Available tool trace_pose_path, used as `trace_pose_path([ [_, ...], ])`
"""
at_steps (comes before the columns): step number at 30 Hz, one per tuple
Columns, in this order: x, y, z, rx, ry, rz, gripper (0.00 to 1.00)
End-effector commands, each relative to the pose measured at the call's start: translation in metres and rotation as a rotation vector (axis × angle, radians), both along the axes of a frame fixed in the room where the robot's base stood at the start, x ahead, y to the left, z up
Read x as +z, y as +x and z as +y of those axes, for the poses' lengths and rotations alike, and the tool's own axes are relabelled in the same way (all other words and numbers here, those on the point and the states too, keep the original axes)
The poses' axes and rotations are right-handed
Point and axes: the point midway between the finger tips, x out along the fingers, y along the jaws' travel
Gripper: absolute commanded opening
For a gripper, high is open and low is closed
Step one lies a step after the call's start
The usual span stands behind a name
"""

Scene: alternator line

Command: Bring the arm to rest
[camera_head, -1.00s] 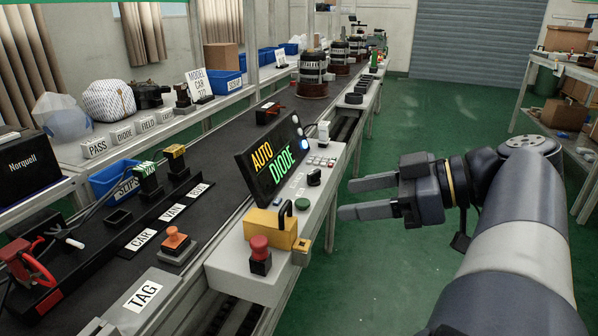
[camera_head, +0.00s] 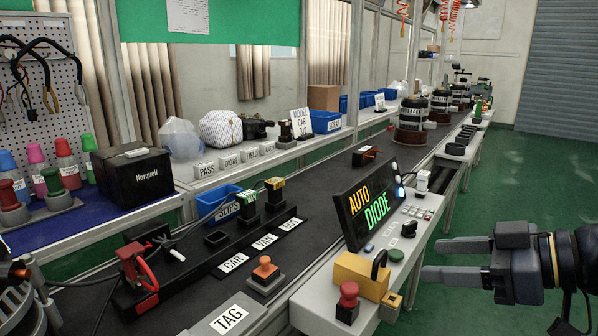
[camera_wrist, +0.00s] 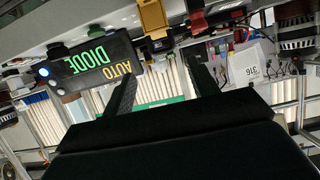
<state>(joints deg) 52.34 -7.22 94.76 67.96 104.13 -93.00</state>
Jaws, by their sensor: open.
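My gripper (camera_head: 455,260) is at the right of the head view, over the green floor beside the line. Its two grey fingers point left, apart, with nothing between them. In the wrist view its dark fingers (camera_wrist: 160,85) reach up into the picture, spread and empty. The nearest thing to the fingertips is the grey control panel (camera_head: 322,306), with a yellow block (camera_head: 358,277) and a red button (camera_head: 348,292). The gripper appears apart from it.
A display reading AUTO DIODE (camera_head: 368,205) stands on the panel and also shows upside down in the wrist view (camera_wrist: 95,65). The dark conveyor (camera_head: 320,195) carries alternators (camera_head: 411,122) farther back. Open green floor (camera_head: 540,190) lies to the right.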

Motion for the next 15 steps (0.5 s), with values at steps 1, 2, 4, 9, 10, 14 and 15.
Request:
trace_pose_path([
  [1, -0.005, 0.004, 0.006, 0.006, -0.001, -0.001, 0.56],
  [2, -0.006, 0.006, 0.009, 0.006, -0.001, -0.001, 0.56],
  [4, -0.009, 0.011, 0.016, 0.006, -0.001, -0.001, 0.56],
  [9, -0.017, 0.024, 0.032, 0.006, 0.0, -0.002, 0.56],
  [10, -0.019, 0.025, 0.035, 0.007, 0.0, -0.002, 0.56],
  [14, -0.024, 0.034, 0.047, 0.007, 0.0, -0.002, 0.56],
  [15, -0.025, 0.037, 0.05, 0.007, 0.0, -0.002, 0.56],
])
